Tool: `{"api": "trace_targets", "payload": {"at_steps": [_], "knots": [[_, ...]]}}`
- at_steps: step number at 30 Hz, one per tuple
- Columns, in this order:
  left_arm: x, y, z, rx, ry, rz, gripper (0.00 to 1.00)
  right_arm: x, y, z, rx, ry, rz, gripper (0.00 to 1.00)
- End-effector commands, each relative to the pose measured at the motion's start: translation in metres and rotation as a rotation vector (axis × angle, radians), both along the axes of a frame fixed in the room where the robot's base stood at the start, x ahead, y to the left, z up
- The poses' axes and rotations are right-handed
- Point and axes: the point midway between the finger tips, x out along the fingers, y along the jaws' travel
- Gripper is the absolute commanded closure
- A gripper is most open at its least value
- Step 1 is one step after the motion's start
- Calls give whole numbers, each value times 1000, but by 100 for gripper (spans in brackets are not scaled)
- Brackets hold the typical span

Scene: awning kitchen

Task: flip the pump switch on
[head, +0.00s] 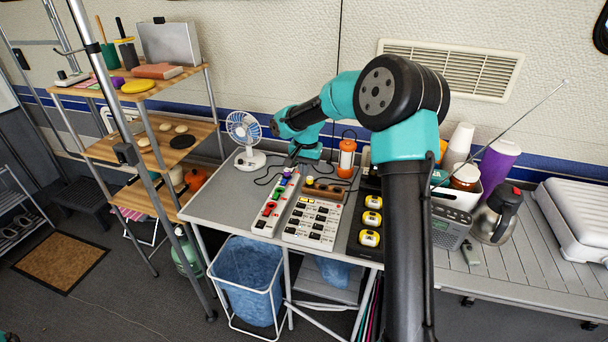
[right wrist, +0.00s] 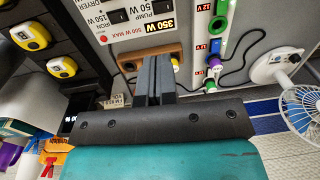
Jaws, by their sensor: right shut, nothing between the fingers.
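The white switch panel (head: 312,222) lies on the grey table with rows of black rocker switches. My left gripper is not in view.
A strip with coloured plugs (head: 270,208) lies left of the panel, and yellow-and-white devices (head: 371,220) lie right. A white fan (head: 246,140) and an orange lantern (head: 346,158) stand behind. Dark cables cross the table. My right arm covers part of the right side.

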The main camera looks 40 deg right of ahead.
Motion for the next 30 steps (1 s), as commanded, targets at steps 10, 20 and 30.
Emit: {"api": "trace_targets", "payload": {"at_steps": [10, 20, 30], "knots": [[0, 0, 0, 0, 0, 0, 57, 1, 1, 1, 20, -26, -1, 100], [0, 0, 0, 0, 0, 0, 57, 3, 2, 2, 44, -61, 0, 100], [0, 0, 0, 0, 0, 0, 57, 5, 4, -18, 43, -58, 0, 100]]}}
